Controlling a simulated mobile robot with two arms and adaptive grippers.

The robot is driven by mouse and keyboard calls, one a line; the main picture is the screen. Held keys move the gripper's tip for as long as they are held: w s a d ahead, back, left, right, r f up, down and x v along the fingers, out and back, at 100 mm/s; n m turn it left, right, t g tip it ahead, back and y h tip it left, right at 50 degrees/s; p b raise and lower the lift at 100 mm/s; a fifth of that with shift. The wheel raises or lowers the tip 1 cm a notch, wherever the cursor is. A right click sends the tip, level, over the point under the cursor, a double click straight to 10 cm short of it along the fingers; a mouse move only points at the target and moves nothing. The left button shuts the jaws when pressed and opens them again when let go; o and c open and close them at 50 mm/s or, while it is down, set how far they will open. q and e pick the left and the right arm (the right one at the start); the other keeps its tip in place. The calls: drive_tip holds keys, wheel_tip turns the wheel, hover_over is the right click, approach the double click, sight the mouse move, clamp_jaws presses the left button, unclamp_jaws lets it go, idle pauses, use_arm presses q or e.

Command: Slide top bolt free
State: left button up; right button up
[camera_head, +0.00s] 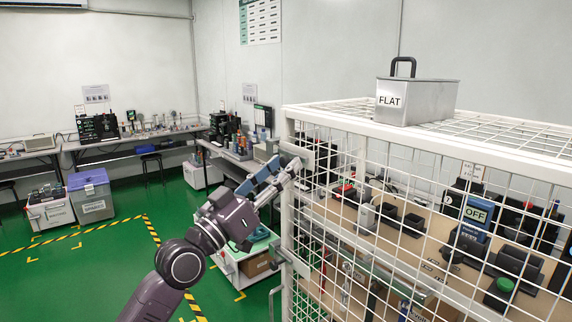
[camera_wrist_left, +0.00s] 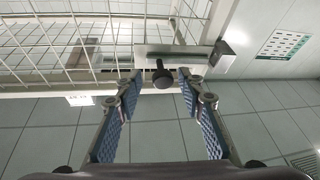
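The top bolt shows in the left wrist view as a black round knob (camera_wrist_left: 162,78) on a grey metal plate (camera_wrist_left: 180,52) at the cage's edge. In the head view the bolt's plate (camera_head: 296,153) is at the upper left corner post of the white mesh cage (camera_head: 350,122). My left gripper (camera_head: 288,170) is up at this plate and largely hides the knob there. In the left wrist view my left gripper (camera_wrist_left: 160,82) has its blue-padded fingers apart, one on each side of the knob, with gaps visible. My right gripper is not in view.
A grey box marked FLAT (camera_head: 425,100) stands on the cage top. Inside the cage a shelf (camera_head: 400,232) holds several handheld devices. A lower metal latch (camera_head: 294,262) is on the same post. A white cart (camera_head: 245,262) stands behind my arm.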

use_arm(q)
drive_tip(key=v, duration=1)
drive_tip(key=shift+s, duration=0.15)
